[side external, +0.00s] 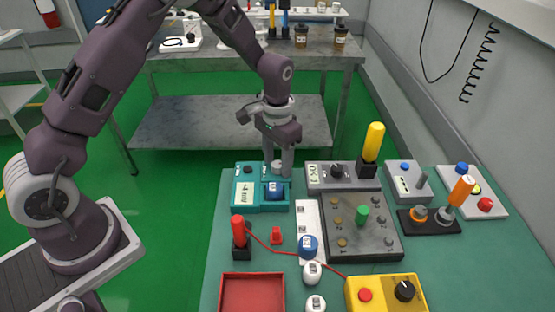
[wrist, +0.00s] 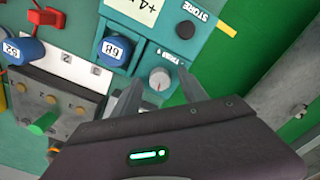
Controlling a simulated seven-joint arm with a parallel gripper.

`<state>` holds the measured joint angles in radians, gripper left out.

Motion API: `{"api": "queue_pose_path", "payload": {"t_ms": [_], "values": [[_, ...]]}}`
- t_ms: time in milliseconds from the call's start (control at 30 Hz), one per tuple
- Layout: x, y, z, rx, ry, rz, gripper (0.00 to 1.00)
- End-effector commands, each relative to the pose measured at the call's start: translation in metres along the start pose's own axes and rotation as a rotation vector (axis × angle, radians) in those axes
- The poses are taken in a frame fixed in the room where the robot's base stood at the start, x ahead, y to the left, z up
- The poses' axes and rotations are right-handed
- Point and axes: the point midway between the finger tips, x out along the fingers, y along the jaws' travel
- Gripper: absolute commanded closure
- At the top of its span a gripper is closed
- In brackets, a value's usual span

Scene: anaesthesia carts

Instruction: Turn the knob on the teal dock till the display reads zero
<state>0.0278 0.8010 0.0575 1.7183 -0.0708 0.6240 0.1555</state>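The teal dock (side external: 262,208) stands at the back left of the green bench. Its pale display (side external: 244,193) shows at the dock's left. In the wrist view the display (wrist: 140,7) is cut off by the top edge; a plus sign and what looks like a 4 can be read. The round grey knob (wrist: 160,78) has a red mark and sits beside a printed label. My gripper (side external: 278,172) points down over the dock's back right part, hiding the knob there. Its fingers are apart, one on each side of the knob in the wrist view; contact cannot be told.
A blue cylinder labelled 68 (wrist: 115,49) sits in the dock close to the knob. A black button (wrist: 185,30) is marked STORE. A grey box with a yellow handle (side external: 374,142) stands right of the dock. A red-handled device (side external: 238,231) is in front.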

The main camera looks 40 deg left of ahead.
Motion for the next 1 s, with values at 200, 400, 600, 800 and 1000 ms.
{"api": "queue_pose_path", "payload": {"t_ms": [200, 400, 600, 800, 1000], "values": [[0.000, 0.000, 0.000, 0.001, 0.000, 0.000, 0.50], [-0.025, 0.000, -0.001, 0.001, 0.005, 0.000, 0.50], [-0.062, 0.000, -0.001, 0.001, 0.003, 0.000, 0.50], [-0.071, 0.000, 0.000, 0.001, -0.001, 0.000, 0.50], [-0.075, 0.000, 0.001, 0.000, 0.004, 0.000, 0.50]]}}
